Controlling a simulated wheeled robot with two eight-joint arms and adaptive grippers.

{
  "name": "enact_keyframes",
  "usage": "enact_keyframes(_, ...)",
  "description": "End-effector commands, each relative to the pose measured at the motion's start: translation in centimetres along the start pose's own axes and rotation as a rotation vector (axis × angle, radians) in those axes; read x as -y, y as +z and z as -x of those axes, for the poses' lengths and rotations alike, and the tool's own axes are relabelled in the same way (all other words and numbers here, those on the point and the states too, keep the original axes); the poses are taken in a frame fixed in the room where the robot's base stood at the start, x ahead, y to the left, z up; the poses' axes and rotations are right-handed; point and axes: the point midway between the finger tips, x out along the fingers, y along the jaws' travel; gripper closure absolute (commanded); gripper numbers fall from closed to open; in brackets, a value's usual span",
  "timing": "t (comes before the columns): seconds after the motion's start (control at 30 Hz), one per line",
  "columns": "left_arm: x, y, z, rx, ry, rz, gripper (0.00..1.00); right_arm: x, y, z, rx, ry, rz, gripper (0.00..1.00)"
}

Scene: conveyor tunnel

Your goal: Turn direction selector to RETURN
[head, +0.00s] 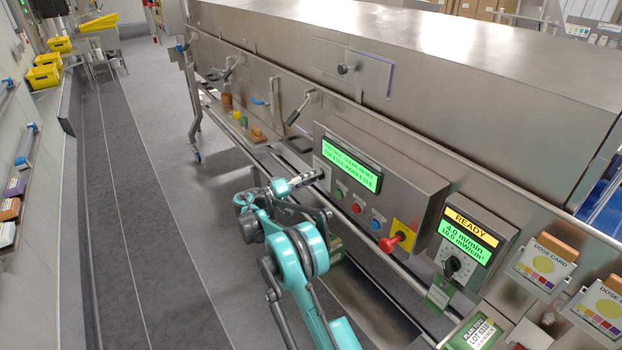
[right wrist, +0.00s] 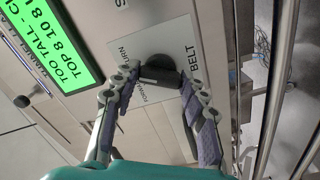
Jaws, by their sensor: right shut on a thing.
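The direction selector is a black knob (right wrist: 162,70) on a pale plate (right wrist: 178,42) in the right wrist view. The plate reads BELT, with FORWARD and a partly covered word ending in TURN beside the knob. My right gripper (right wrist: 160,74) has its two fingers on either side of the knob and is shut on it. I cannot tell which label the knob points to. In the head view my teal right arm reaches the left end of the control panel, and the right gripper (head: 318,177) covers the selector there. My left gripper is not in view.
The panel's green display (head: 351,166) is beside the selector, with small buttons below and a red knob on yellow (head: 397,238) farther right. A READY unit (head: 466,245) with a black dial follows. Metal rails run below the panel. The grey floor aisle (head: 180,200) at left is clear.

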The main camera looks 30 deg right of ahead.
Motion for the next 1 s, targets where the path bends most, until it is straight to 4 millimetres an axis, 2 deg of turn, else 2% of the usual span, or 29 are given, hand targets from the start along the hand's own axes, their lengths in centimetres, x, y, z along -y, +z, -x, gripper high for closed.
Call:
enact_keyframes(0.17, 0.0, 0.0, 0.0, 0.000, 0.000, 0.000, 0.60, 0.0, 0.0, 0.0, 0.001, -0.001, -0.001, 0.86)
enact_keyframes(0.2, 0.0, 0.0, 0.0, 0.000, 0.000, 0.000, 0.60, 0.0, 0.0, 0.0, 0.001, -0.001, 0.000, 0.49)
enact_keyframes(0.27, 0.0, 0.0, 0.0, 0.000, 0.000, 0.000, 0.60, 0.0, 0.0, 0.0, 0.001, -0.001, 0.000, 0.36)
enact_keyframes(0.53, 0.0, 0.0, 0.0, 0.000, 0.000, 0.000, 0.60, 0.0, 0.0, 0.0, 0.000, 0.000, 0.001, 0.36)
enact_keyframes(0.67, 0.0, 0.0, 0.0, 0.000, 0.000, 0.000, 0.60, 0.0, -0.1, 0.8, -0.002, -0.001, 0.001, 0.36)
enact_keyframes(0.77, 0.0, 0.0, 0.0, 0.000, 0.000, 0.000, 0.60, 0.1, -0.1, 2.4, -0.002, -0.002, 0.001, 0.36)
enact_keyframes(1.0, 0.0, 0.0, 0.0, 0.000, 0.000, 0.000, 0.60, 0.1, -0.1, 7.7, -0.003, -0.002, 0.001, 0.36)
